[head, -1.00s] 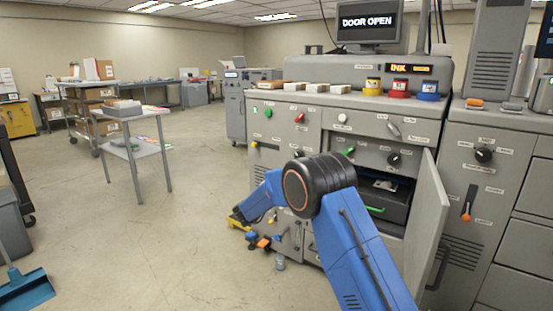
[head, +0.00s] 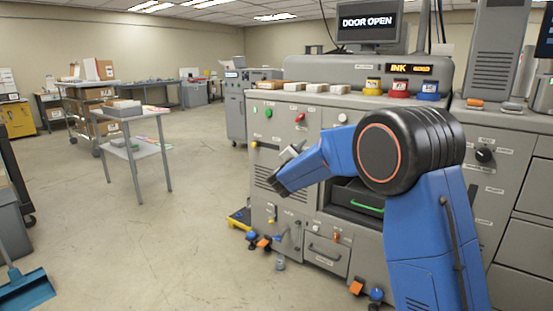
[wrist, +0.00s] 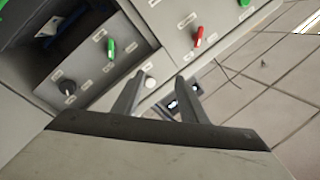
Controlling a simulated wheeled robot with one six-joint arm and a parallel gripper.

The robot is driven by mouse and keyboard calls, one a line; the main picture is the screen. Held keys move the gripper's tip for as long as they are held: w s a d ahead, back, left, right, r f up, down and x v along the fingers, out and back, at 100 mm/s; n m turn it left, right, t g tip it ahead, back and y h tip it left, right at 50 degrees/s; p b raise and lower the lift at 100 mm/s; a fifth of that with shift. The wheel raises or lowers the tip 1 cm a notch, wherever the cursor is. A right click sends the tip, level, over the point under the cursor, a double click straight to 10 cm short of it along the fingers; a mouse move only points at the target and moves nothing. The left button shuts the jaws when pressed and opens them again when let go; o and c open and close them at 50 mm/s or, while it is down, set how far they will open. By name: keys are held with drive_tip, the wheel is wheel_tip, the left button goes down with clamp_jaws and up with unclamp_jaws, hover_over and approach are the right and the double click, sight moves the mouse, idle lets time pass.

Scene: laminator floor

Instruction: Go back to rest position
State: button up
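My gripper (head: 291,152) is raised in front of the left part of the grey laminator (head: 290,131), at the end of my blue arm. In the wrist view my gripper (wrist: 157,80) has its two fingers apart, with nothing held between them. A white round button on the machine's panel shows behind the gap. The open compartment holds a dark drawer with a green handle (head: 367,208). My arm covers the right part of this opening and the area of its door. The monitor (head: 368,22) reads DOOR OPEN.
Yellow, red and blue ink pots (head: 398,89) and several pale blocks stand on the machine's ledge. A grey side table (head: 137,150) stands left. The floor between is clear.

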drive_tip(key=s+d+r+n+g+y, duration=0.2)
drive_tip(key=s+n+y, duration=0.3)
drive_tip(key=s, duration=0.6)
drive_tip(key=s+d+r+n+g+y, duration=0.1)
drive_tip(key=s+d+r+n+y, duration=0.25)
drive_tip(key=s, duration=0.65)
drive_tip(key=s+d+f+n+g, duration=0.1)
drive_tip(key=s+d+f+g, duration=0.2)
drive_tip(key=s, duration=1.1)
drive_tip(key=s+d+f+n+g, duration=0.2)
drive_tip(key=s+f, duration=0.8)
drive_tip(key=s, duration=0.5)
drive_tip(key=s+d+f+n+g, duration=0.2)
drive_tip(key=s+d+f+g, duration=0.3)
drive_tip(key=s, duration=0.9)
drive_tip(key=shift+s+d+f+h, duration=0.2)
drive_tip(key=shift+d+f+h, duration=0.15)
drive_tip(key=shift+d+f, duration=0.25)
drive_tip(key=shift+a, duration=0.1)
